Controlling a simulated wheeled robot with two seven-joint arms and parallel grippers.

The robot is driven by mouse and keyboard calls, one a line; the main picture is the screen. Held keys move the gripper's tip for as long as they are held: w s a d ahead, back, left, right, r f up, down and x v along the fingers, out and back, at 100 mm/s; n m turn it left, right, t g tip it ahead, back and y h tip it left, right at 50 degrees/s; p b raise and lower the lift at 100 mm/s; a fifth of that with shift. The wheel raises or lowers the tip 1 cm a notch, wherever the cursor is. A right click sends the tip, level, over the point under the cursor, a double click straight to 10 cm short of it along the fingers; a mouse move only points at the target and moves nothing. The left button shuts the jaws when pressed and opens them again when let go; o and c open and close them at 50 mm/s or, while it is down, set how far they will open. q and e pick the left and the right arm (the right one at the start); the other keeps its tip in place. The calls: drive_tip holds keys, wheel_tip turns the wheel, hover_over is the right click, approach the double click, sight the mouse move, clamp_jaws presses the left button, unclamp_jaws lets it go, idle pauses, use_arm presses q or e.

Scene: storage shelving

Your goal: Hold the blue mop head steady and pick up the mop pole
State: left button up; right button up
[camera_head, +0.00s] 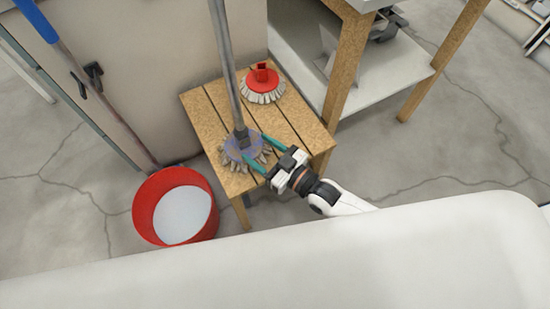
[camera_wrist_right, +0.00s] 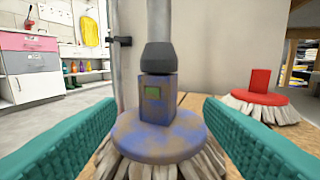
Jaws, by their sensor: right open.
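The blue mop head (camera_head: 243,148), a round disc with pale strands, sits on a small wooden slatted table (camera_head: 213,113). It fills the middle of the right wrist view (camera_wrist_right: 160,135), with a square socket on top. The grey mop pole (camera_head: 227,62) stands upright out of that socket; its dark lower collar (camera_wrist_right: 158,57) shows in the wrist view. My right gripper (camera_head: 257,157) is open, its green fingers on either side of the near part of the mop head, with a gap visible in the wrist view. Whether a finger touches the strands is unclear. My left gripper is not in view.
A red mop head (camera_head: 263,85) sits farther back on the same table. A red bucket (camera_head: 145,206) stands on the floor at left, near a blue-handled pole (camera_head: 38,20) leaning by the wall. A wooden-legged bench (camera_head: 347,60) borders the table at right.

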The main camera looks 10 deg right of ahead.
sight(248, 142)
drive_tip(key=x, duration=0.6)
drive_tip(key=shift+a, duration=0.1)
